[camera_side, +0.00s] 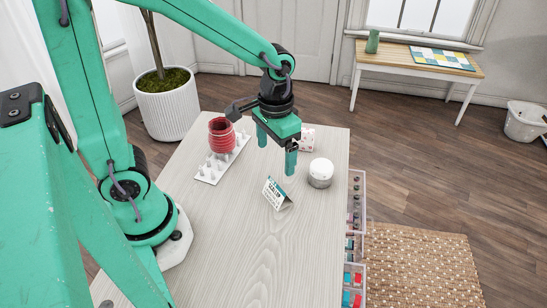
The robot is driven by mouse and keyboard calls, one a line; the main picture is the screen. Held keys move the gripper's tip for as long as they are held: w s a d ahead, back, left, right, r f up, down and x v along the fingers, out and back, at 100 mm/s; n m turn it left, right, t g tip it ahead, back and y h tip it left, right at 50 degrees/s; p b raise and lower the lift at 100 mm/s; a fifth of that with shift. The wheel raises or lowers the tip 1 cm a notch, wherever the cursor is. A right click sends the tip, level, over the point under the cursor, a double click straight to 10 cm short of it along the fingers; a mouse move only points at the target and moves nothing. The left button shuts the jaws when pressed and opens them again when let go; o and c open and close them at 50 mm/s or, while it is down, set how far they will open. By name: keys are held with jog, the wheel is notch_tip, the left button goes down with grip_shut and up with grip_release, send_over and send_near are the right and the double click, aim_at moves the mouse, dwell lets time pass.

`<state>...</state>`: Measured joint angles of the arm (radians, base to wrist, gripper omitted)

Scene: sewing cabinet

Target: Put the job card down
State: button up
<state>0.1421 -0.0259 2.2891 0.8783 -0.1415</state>
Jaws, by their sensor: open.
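The job card (277,194) is a small white folded card with dark and teal print. It stands upright like a tent on the pale wooden table (235,250). My gripper (276,155) is above and behind the card, pointing down. Its two teal fingers are apart with nothing visible between them. The fingertips look clear of the card.
A white peg rack (208,176) with a red ringed spool (221,134) stands left of my gripper. A round white lidded jar (320,173) is close on the right, with a small patterned box (307,138) behind. Drawers (356,215) line the right edge. The table front is clear.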

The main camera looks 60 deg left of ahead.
jog(key=shift+r, duration=0.1)
jog(key=s+a+r+t, duration=0.4)
jog(key=s+r, duration=0.3)
jog(key=r, duration=0.4)
jog(key=shift+s+a+t, duration=0.15)
jog(key=shift+s+t, duration=0.05)
jog(key=shift+t, duration=0.6)
